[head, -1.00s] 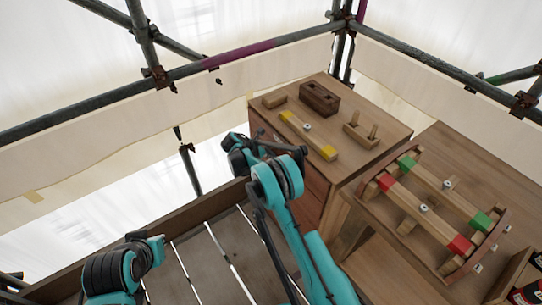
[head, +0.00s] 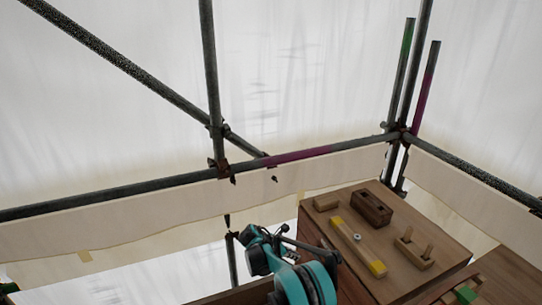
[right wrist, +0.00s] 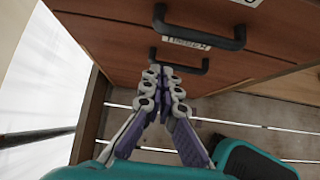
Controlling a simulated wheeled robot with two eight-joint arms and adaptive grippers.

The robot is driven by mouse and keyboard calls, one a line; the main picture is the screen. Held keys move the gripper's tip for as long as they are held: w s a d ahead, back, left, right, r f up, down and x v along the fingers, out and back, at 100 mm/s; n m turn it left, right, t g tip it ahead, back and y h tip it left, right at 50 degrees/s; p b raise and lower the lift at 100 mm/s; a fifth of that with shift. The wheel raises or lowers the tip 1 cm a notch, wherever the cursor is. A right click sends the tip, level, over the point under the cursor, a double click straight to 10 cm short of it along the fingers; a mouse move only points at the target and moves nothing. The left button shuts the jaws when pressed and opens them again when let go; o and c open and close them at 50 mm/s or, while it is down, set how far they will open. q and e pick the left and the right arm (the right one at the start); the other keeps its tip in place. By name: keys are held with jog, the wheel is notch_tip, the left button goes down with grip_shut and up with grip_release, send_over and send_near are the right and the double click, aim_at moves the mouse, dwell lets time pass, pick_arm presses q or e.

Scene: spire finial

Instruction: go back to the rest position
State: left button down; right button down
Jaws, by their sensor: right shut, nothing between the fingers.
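My right gripper (right wrist: 165,75) is shut and empty in the right wrist view. Its fingertips are in front of a wooden drawer front, close below a black handle (right wrist: 180,62); I cannot tell whether they touch it. In the head view my right arm (head: 290,270) stands at the bottom middle, left of the cabinet; its fingers are hard to make out there. My left gripper is out of view; only a small teal piece shows at the lower left edge.
The cabinet top (head: 400,205) carries a yellow-ended wooden bar (head: 357,243), a dark block with slots (head: 371,208), a small block (head: 326,202) and a pegged holder (head: 414,252). Scaffold tubes (head: 110,195) and pale sheeting stand behind. An upper drawer handle (right wrist: 200,35) is close to my right gripper.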

jog(key=s+d+r+m+t+y, duration=0.1)
jog(key=s+d+r+m+y, duration=0.15)
jog(key=s+r+m, duration=0.6)
jog(key=s+d+r+m+y, duration=0.1)
jog(key=s+d+r+y, duration=0.15)
jog(key=s+r, duration=0.7)
jog(key=s+r+m+t+y, duration=0.3)
jog(key=s+m, duration=0.9)
jog(key=s, duration=0.8)
